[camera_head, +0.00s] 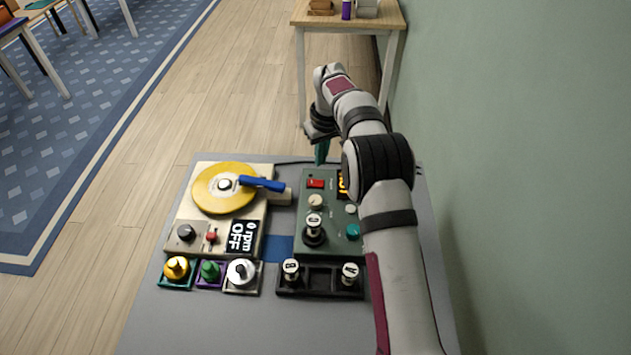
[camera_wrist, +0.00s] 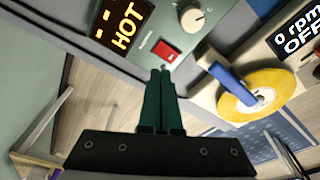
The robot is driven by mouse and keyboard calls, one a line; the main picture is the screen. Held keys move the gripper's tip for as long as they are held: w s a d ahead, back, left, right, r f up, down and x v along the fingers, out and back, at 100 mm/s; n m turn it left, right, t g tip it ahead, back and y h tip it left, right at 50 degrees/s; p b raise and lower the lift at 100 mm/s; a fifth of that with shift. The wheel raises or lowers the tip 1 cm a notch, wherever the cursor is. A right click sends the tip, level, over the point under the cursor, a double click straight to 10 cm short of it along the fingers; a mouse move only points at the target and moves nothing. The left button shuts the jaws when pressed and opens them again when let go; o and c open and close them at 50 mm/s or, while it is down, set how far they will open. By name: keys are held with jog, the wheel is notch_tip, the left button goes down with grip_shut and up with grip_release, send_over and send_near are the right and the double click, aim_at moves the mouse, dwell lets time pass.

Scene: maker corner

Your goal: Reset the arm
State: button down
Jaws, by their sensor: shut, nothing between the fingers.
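My gripper (camera_head: 320,152) is shut and empty, pointing down above the far edge of the table near the green control box (camera_head: 325,184). In the wrist view its green fingers (camera_wrist: 160,82) are pressed together, just short of the box's red switch (camera_wrist: 166,50). The box has a display reading HOT (camera_wrist: 123,38) in the wrist view; in the head view my arm partly covers that display. A black-based piece marked C (camera_head: 314,228) stands on the box.
Left of the box is a turntable unit with a yellow disc (camera_head: 212,200), a blue arm (camera_head: 262,184) and a display reading 0 rpm OFF (camera_head: 242,237). Small trays in front hold yellow (camera_head: 177,267), green (camera_head: 210,270) and silver pieces (camera_head: 241,272). A black tray (camera_head: 320,283) holds pieces B and A. A green wall stands close on the right.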

jog(key=s+d+r+m, duration=0.3)
jog(key=s+r, duration=0.4)
jog(key=s, duration=0.1)
jog(key=s+d+r+m, duration=0.2)
jog(key=s+d+r, duration=0.1)
jog(key=s+r, duration=0.4)
jog(key=s+d+f+m+g+y, duration=0.1)
jog(key=s+m, duration=0.5)
jog(key=s, duration=2.2)
notch_tip(320, 180, down, 2)
jog(key=shift+s+d+m+g, duration=0.3)
jog(key=shift+d+g, duration=0.1)
jog(key=shift+d, duration=0.5)
